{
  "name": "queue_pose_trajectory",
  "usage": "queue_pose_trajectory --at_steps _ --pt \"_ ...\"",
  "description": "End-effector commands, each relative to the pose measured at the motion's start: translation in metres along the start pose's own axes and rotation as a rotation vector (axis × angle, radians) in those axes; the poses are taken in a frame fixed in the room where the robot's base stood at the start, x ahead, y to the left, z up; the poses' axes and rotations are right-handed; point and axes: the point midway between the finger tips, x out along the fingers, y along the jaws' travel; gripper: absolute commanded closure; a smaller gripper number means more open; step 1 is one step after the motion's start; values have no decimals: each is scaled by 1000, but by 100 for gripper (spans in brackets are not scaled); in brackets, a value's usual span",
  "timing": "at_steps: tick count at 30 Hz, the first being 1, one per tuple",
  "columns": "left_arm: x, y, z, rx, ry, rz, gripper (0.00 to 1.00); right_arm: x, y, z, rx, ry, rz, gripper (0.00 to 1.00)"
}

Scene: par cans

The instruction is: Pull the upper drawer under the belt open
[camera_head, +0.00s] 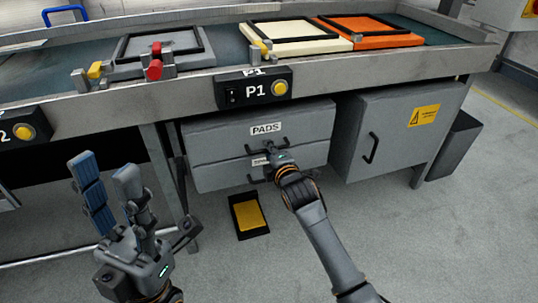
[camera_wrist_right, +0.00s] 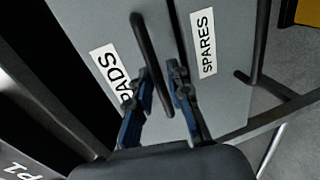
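The grey upper drawer (camera_head: 215,138), labelled PADS, hangs under the belt above a lower drawer (camera_head: 215,177) labelled SPARES. The upper drawer looks shut, its front about level with the lower one. Its black bar handle (camera_wrist_right: 150,52) shows in the right wrist view. My right gripper (camera_wrist_right: 160,88) is at this handle, with the blue-padded fingers apart on either side of the bar. I cannot tell whether they touch it. In the head view my right gripper (camera_head: 280,157) partly hides the handle. My left gripper (camera_head: 103,166) is open and empty, left of the drawers.
A conveyor belt with frames on pads runs above, with a P1 button box (camera_head: 254,89) on its rail. A grey cabinet (camera_head: 395,125) stands right of the drawers. A black tray with a yellow pad (camera_head: 250,214) lies on the floor below. The floor in front is otherwise clear.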

Motion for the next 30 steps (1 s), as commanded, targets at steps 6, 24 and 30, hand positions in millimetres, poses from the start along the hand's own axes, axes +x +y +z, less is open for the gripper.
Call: queue_pose_trajectory --at_steps 6,24,30 --pt "2 0 1 1 11 4 60 6 0 0 0 1 0 81" --pt "3 0 0 1 11 5 60 6 0 0 0 0 -1 100" --pt "7 0 -2 1 14 3 60 2 1 0 0 1 0 100"
